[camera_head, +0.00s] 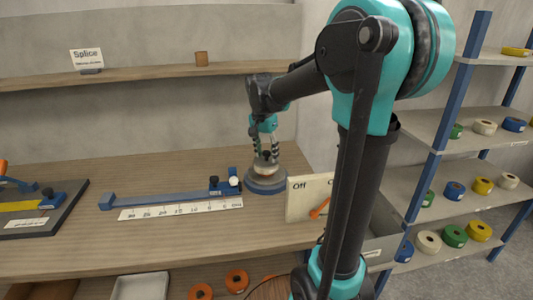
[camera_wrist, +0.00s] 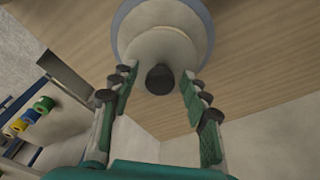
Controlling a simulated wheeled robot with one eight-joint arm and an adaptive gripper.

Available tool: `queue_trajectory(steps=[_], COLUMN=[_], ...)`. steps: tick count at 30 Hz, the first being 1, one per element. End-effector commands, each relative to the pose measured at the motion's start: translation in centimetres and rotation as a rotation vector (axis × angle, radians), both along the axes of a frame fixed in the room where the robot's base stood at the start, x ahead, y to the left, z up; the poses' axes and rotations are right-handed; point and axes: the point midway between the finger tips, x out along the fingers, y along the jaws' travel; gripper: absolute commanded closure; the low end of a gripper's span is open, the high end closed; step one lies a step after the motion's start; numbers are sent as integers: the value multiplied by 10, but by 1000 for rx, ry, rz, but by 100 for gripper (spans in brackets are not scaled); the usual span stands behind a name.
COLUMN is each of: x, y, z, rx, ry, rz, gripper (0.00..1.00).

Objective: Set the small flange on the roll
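A round pale disc with a dark knob, which looks like the small flange (camera_wrist: 160,48), sits over a wider pale round (camera_wrist: 188,22), apparently the roll, with a blue-grey rim around it. In the head view the stack stands on a blue round base (camera_head: 265,186) at the right of the wooden bench. My gripper (camera_head: 266,151) is above it, pointing down. In the wrist view its fingers (camera_wrist: 159,76) are spread on either side of the dark knob, with gaps between them and it. The exact contact between flange and roll is hard to see.
A blue rail (camera_head: 165,198) with a white scale (camera_head: 180,209) lies left of the base. A panel marked "Off" (camera_head: 298,198) with an orange lever stands close to the right. A dark board (camera_head: 40,218) lies far left. Shelves (camera_head: 440,160) hold coloured rolls.

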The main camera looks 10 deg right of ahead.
Motion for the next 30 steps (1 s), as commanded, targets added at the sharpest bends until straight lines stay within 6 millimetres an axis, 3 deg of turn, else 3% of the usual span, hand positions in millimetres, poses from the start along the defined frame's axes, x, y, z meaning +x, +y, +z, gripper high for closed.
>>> queue_trajectory(steps=[8,21,30], x=[-1,-9,-13], y=[1,9,13], z=[8,89,119], rx=[0,0,0], ry=[0,0,0], rz=[0,1,1], gripper=[54,54,54])
